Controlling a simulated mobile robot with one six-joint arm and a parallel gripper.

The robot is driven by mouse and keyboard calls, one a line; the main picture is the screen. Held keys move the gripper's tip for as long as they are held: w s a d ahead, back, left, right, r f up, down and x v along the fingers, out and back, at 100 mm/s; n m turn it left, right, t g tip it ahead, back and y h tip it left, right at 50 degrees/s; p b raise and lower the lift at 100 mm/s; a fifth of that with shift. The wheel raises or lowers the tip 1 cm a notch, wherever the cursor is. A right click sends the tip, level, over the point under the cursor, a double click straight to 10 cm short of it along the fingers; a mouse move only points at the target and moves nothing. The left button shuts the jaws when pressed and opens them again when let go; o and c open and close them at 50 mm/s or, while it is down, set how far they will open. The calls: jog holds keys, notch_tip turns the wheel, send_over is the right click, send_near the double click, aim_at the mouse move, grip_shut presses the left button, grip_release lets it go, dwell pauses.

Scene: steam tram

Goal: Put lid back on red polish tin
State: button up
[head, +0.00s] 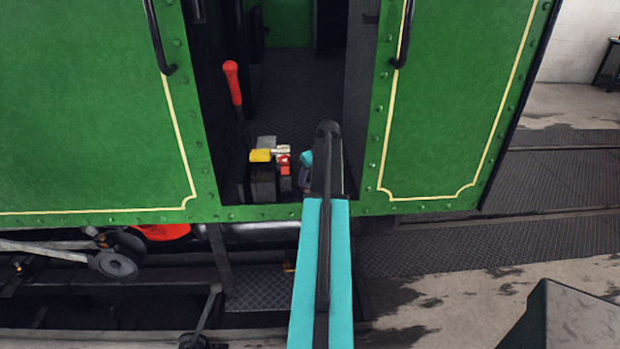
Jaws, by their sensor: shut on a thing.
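A small red thing with pale marks (284,164), which looks like the polish tin, is on a dark ledge just inside the doorway of the green tram. My arm reaches into the doorway, and the teal wrist part (306,159) is just right of the red thing. My gripper (291,156) is small and mostly hidden by the arm, and its jaws are shut on the lid. The lid's outline cannot be told apart from the tin at this size.
A yellow thing (260,155) and a pale thing (281,149) lie close beside the red one. A red-handled lever (233,84) stands behind them on the left. Green panels with handrails (400,45) flank the narrow doorway. The cab floor (300,95) beyond is clear.

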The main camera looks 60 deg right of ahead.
dwell(0.3)
jog(key=o, duration=1.6)
jog(key=shift+c, duration=0.2)
jog(key=shift+w+r+p, duration=0.1)
jog(key=shift+r+p, duration=1.4)
jog(key=shift+r, duration=2.05)
grip_shut()
jog(key=shift+f+b, duration=1.35)
jog(key=shift+f, duration=1.35)
